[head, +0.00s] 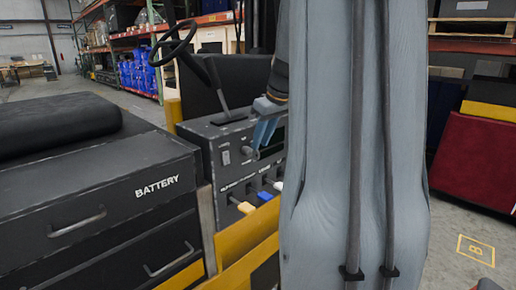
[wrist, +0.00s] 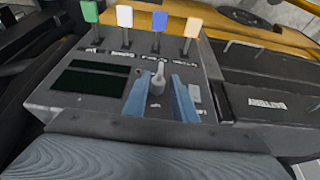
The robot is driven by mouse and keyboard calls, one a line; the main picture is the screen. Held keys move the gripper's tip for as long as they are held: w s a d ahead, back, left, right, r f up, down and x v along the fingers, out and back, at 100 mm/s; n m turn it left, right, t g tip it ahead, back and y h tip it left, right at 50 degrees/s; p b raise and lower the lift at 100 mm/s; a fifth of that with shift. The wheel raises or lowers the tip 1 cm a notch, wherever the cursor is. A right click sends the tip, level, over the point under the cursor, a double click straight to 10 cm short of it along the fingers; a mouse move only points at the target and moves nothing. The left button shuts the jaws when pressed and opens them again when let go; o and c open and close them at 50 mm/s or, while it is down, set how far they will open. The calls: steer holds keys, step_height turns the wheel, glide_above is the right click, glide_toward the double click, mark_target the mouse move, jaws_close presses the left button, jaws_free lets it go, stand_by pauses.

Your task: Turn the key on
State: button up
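The control panel (head: 215,145) of a dark vehicle stands ahead of me, below a steering wheel. A small grey key (wrist: 158,80) sticks up from the panel in the wrist view, and a grey piece that seems to be it shows in the head view (head: 247,151). My gripper (wrist: 160,100) has its two blue fingers apart, one on each side of the key. I see a gap between the fingers and the key, so it does not look gripped. In the head view my gripper (head: 265,134) is close to the panel face, partly hidden by my arm.
Levers with green, white, blue (wrist: 159,21) and yellow (wrist: 193,27) knobs stand near the key. Dark screens (wrist: 90,86) lie beside it. A battery box (head: 95,195) with handles stands at left. A steering wheel (head: 173,43) rises behind the panel.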

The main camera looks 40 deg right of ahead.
mark_target(255, 154)
steer(key=shift+p+x, duration=0.4)
steer(key=shift+x, duration=1.8)
steer(key=shift+c, duration=0.3)
jaws_close()
